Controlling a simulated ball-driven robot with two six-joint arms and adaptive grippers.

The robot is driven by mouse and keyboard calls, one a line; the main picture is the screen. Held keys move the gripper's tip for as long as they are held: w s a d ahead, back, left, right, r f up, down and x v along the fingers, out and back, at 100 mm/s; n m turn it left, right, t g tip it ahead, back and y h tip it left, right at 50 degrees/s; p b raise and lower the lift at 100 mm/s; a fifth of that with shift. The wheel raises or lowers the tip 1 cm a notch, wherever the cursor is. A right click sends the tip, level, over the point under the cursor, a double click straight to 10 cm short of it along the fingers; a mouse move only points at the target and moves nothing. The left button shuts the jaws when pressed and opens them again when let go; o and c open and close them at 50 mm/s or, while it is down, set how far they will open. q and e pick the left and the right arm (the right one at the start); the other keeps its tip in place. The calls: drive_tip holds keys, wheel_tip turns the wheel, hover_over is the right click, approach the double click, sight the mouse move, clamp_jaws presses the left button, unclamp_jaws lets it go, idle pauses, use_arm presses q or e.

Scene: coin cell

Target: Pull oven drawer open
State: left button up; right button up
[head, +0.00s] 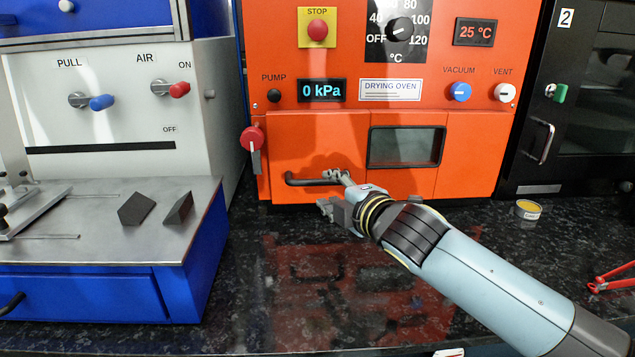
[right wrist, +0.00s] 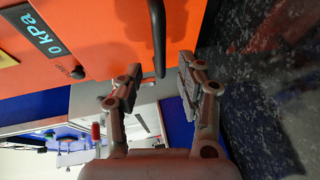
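The orange drying oven (head: 345,50) stands at the back centre. Its front has a drawer (head: 312,150) with a black bar handle (head: 305,182) low down, and the drawer looks shut. My right gripper (head: 331,192) is open at the right end of this handle, one finger above it and one below. In the right wrist view the black handle (right wrist: 158,40) runs in line with the gap between the two spread fingers (right wrist: 158,82). I cannot tell whether the fingers touch it. My left gripper is not in view.
A red lever (head: 252,137) hangs at the oven's left edge. A blue and white machine (head: 120,200) stands close on the left. The dark counter (head: 275,300) before the oven is clear.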

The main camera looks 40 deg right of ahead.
sight(319, 184)
drive_tip(key=x, duration=0.6)
drive_tip(key=shift+w+f, duration=0.1)
drive_tip(key=shift+w, duration=0.1)
clamp_jaws()
